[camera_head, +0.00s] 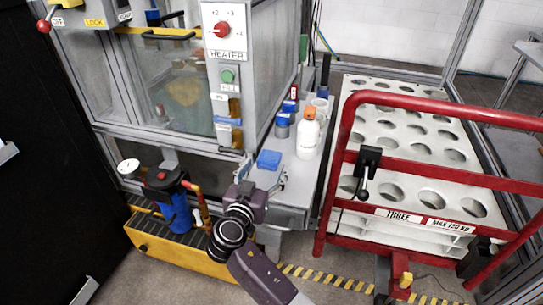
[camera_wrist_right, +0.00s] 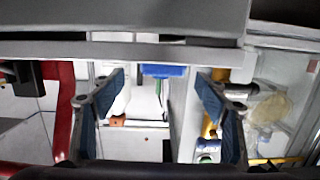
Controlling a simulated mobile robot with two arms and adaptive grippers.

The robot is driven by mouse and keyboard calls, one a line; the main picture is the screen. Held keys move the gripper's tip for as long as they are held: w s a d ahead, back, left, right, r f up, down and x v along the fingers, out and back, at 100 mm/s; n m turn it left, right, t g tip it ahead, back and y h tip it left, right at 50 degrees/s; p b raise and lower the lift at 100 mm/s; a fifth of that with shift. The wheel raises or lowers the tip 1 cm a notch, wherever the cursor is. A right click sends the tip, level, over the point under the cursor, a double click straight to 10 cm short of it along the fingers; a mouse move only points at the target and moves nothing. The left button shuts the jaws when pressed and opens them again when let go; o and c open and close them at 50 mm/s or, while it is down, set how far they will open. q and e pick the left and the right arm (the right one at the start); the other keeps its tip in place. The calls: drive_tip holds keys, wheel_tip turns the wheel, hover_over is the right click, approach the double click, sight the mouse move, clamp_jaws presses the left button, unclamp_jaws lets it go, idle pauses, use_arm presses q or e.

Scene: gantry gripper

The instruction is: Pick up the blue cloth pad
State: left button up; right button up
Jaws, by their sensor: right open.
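The blue cloth pad (camera_head: 268,159) lies on the grey side shelf (camera_head: 292,192), to the right of the heater cabinet. My right gripper (camera_head: 264,175) is open just in front of the pad, with its fingers spread to either side. In the right wrist view, a blue piece that looks like the pad (camera_wrist_right: 163,71) shows between the two open fingers of my right gripper (camera_wrist_right: 161,84). Nothing is held. I cannot tell the exact gap between fingers and pad. My left gripper is not in view.
A white bottle with an orange cap (camera_head: 308,135) and small blue-lidded containers (camera_head: 282,126) stand behind the pad. The heater cabinet (camera_head: 228,75) rises to the left. A red-railed cart (camera_head: 335,175) stands right. A yellow pump unit (camera_head: 165,245) is low left.

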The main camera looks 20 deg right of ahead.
sight(267, 161)
drive_tip(key=x, duration=0.6)
drive_tip(key=shift+w+a+r, duration=0.15)
drive_tip(key=shift+w, duration=0.1)
drive_tip(key=c, duration=1.1)
